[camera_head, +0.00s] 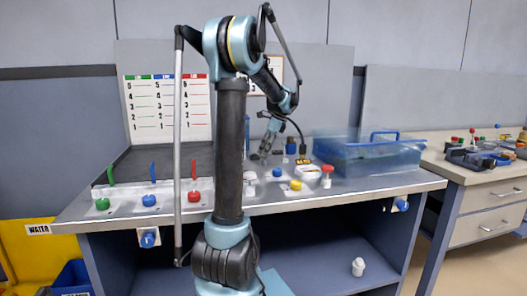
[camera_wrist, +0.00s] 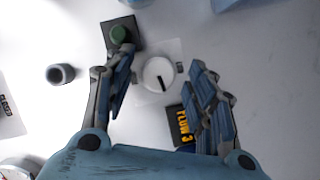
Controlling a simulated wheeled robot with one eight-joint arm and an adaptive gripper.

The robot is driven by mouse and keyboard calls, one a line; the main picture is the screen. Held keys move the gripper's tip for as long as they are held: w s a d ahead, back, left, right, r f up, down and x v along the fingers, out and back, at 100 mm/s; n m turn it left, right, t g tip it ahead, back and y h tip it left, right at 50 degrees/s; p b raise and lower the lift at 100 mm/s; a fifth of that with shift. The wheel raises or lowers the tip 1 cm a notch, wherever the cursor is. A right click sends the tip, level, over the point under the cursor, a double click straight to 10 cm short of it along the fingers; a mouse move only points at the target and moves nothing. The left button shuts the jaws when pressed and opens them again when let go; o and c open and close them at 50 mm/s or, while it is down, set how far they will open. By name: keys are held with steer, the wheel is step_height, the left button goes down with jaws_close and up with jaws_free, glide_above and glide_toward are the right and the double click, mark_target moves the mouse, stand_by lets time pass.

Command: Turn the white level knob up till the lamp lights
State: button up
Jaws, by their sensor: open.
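The white knob (camera_wrist: 158,76), with a black pointer line, sits on a pale square plate in the wrist view. My gripper (camera_wrist: 162,68) is open, with one finger on each side of the knob. I cannot tell whether either finger touches it. A dark green round lamp (camera_wrist: 119,34) on a black square base stands just beyond the left finger and shows no clear glow. In the head view my gripper (camera_head: 265,151) points down over the bench; I cannot clearly pick out the white knob there.
A grey cylinder (camera_wrist: 61,74) stands left of the fingers. On the bench, a blue knob (camera_head: 277,172), a yellow knob (camera_head: 296,185) and a red-topped piece (camera_head: 327,169) stand near my gripper. A translucent blue box (camera_head: 370,157) stands to the right. Coloured valves line the left front.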

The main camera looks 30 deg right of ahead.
steer(key=v, duration=1.1)
steer(key=shift+r, duration=0.3)
